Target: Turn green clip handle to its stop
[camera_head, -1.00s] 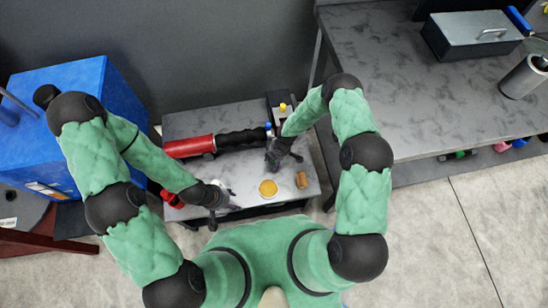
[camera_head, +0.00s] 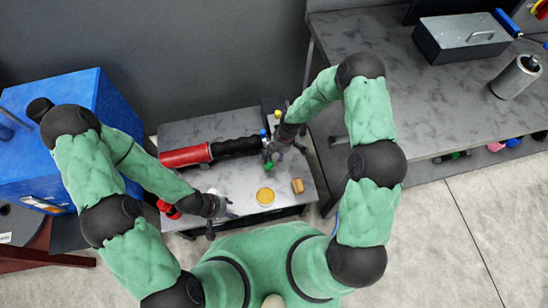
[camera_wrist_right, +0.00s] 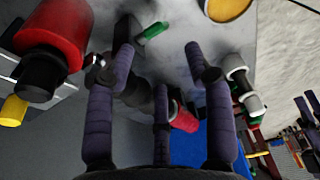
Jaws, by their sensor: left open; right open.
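The green clip handle (camera_head: 270,167) shows as a small green piece just below and left of my right gripper (camera_head: 283,150). In the right wrist view the green clip handle (camera_wrist_right: 153,31) lies on the grey top, beyond my spread fingers. It appears between the directions of the two outer fingertips, and they look apart from it. My right gripper (camera_wrist_right: 158,58) is open and empty. My left gripper (camera_head: 222,207) is open near the front left of the small table. The clip's base and pivot are hard to make out.
A red cylinder (camera_head: 186,157) with a black ribbed part (camera_head: 236,147) lies behind on the small table. A yellow disc (camera_head: 265,196) and a brown cylinder (camera_head: 298,186) stand at the front. A blue cabinet (camera_head: 85,105) is at left, a larger grey bench (camera_head: 440,110) at right.

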